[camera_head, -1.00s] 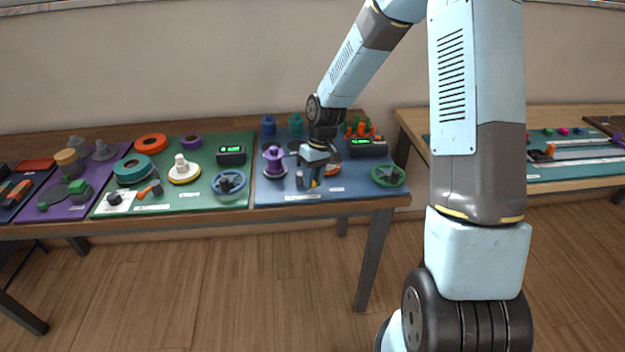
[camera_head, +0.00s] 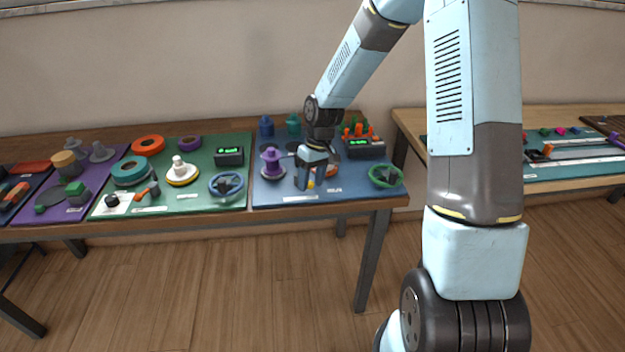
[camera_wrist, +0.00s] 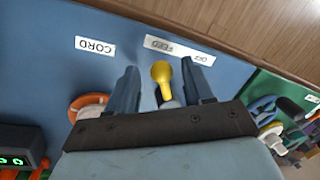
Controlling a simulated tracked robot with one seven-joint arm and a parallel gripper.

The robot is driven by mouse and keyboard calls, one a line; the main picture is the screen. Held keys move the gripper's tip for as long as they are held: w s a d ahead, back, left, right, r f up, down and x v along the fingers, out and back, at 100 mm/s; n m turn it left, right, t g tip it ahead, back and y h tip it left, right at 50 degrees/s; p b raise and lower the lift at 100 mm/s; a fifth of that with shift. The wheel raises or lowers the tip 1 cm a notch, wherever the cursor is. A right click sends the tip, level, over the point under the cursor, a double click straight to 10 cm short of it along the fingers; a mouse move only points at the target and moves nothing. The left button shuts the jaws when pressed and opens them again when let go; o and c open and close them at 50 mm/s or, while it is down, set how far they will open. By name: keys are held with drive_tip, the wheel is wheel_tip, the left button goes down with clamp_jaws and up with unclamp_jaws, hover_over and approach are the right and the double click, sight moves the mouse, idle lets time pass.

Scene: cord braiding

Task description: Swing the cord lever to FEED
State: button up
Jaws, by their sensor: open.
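The cord lever (camera_wrist: 161,76) has a yellow round knob and stands on the blue board (camera_wrist: 45,50). In the wrist view the knob sits between the two fingers of my gripper (camera_wrist: 160,71), with gaps on both sides. The fingers are open and straddle it without gripping. A white label strip (camera_wrist: 180,50) reading FEED and OFF, upside down, lies just beyond the knob. A CORD label (camera_wrist: 95,46) lies to its left. In the head view my gripper (camera_head: 310,184) is low over the blue board, and only a little yellow of the lever shows.
On the blue board, a purple spool (camera_head: 272,160) stands left of my gripper and a green handwheel (camera_head: 385,175) to the right. A black box with a green display (camera_head: 362,147) is behind. An orange ring (camera_wrist: 88,106) lies close to one finger in the wrist view.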

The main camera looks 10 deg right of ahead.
wheel_tip(320, 180, up, 13)
drive_tip(key=w+d, duration=0.1)
drive_tip(key=d, duration=0.1)
drive_tip(key=shift+w+d+r, duration=0.15)
drive_tip(key=shift+w+r, duration=0.05)
drive_tip(key=shift+r, duration=0.1)
idle(0.3)
drive_tip(key=s+d+r+m+t, duration=0.2)
drive_tip(key=s+r, duration=0.4)
drive_tip(key=s, duration=0.3)
drive_tip(key=s+d+r+m+t+h, duration=0.1)
drive_tip(key=s+d+r, duration=0.3)
drive_tip(key=s, duration=0.5)
drive_tip(key=s+d+r+m+t+h, duration=0.1)
drive_tip(key=s+d+r+m+t, duration=0.1)
drive_tip(key=s+r, duration=0.5)
drive_tip(key=s+d+t, duration=0.1)
drive_tip(key=s+d, duration=0.1)
drive_tip(key=shift+s+r+m+t, duration=0.3)
drive_tip(key=shift+s+r+m, duration=0.05)
drive_tip(key=shift+m, duration=0.05)
